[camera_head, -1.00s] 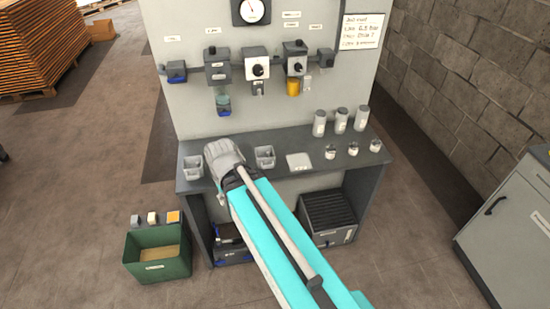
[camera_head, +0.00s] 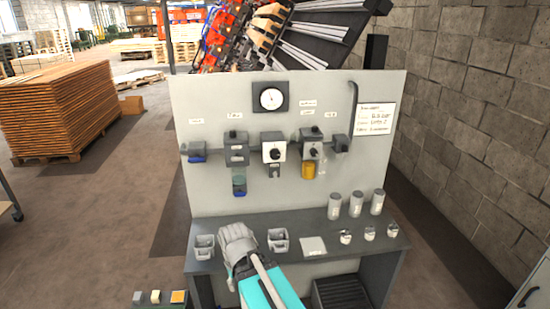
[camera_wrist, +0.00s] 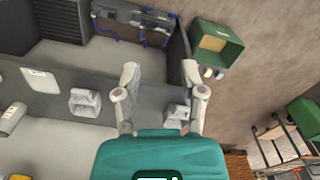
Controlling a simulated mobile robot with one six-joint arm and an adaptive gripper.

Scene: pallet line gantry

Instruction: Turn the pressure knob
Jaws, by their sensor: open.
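The grey panel (camera_head: 210,110) stands behind the bench with a row of piped units. A white-faced box with a dark knob (camera_head: 275,154) is in the middle of the row. Other units with small top knobs stand to its left (camera_head: 233,133) and right (camera_head: 316,131). The labels are too small to read, so I cannot tell which is the pressure knob. A round gauge (camera_head: 271,98) is above. My gripper (camera_head: 237,238) is low over the bench, below and apart from the units. In the wrist view my gripper (camera_wrist: 161,72) points down, open and empty.
Small grey bins (camera_head: 204,247) (camera_head: 278,241), a white card (camera_head: 313,246) and several canisters and jars, such as one canister (camera_head: 334,206), stand on the bench (camera_head: 350,255). A green bin (camera_wrist: 229,62) is on the floor. Air before the panel is clear.

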